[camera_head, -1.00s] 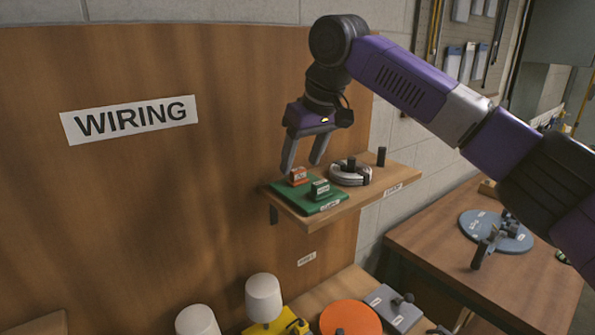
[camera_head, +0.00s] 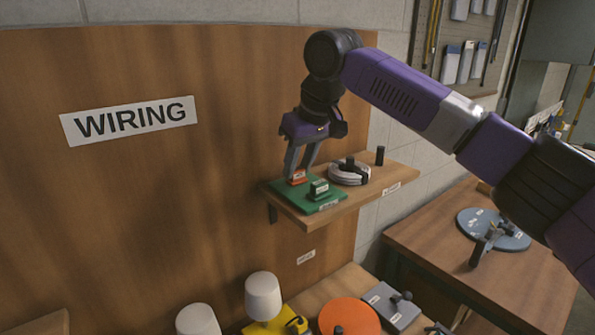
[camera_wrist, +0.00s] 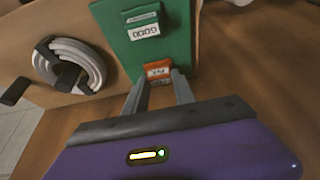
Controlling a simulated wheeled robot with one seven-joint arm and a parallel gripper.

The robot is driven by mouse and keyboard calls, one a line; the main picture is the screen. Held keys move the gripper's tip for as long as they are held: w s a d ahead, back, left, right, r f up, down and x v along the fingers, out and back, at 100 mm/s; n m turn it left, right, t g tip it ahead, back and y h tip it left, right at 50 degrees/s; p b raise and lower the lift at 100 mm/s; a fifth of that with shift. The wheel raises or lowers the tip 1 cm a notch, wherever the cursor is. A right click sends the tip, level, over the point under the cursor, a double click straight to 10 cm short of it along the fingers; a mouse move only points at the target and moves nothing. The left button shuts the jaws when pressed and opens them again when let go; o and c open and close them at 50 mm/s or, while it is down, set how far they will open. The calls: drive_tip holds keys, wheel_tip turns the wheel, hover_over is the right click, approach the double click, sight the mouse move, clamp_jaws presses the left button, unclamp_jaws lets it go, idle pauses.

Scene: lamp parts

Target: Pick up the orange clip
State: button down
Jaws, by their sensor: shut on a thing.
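The orange clip (camera_head: 298,176) is a small block on the green mat (camera_head: 283,196) on the wall shelf. It also shows in the wrist view (camera_wrist: 158,70), its near part between the fingertips. My gripper (camera_head: 296,172) reaches down from above and is shut on the orange clip. In the wrist view my gripper's fingers (camera_wrist: 159,84) lie on either side of the clip. The clip appears to be still at the mat; I cannot tell if it is lifted at all.
A coil of white cable (camera_head: 349,178) and a black peg (camera_head: 380,156) are further right on the shelf. The wooden panel stands behind. Lamps (camera_head: 263,297) stand on the bench below.

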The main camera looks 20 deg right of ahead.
sight(299, 170)
drive_tip(key=shift+r, duration=0.15)
wheel_tip(299, 170, up, 20)
drive_tip(key=shift+b, duration=0.4)
drive_tip(key=shift+s+f, duration=0.1)
drive_tip(key=shift+f, duration=0.1)
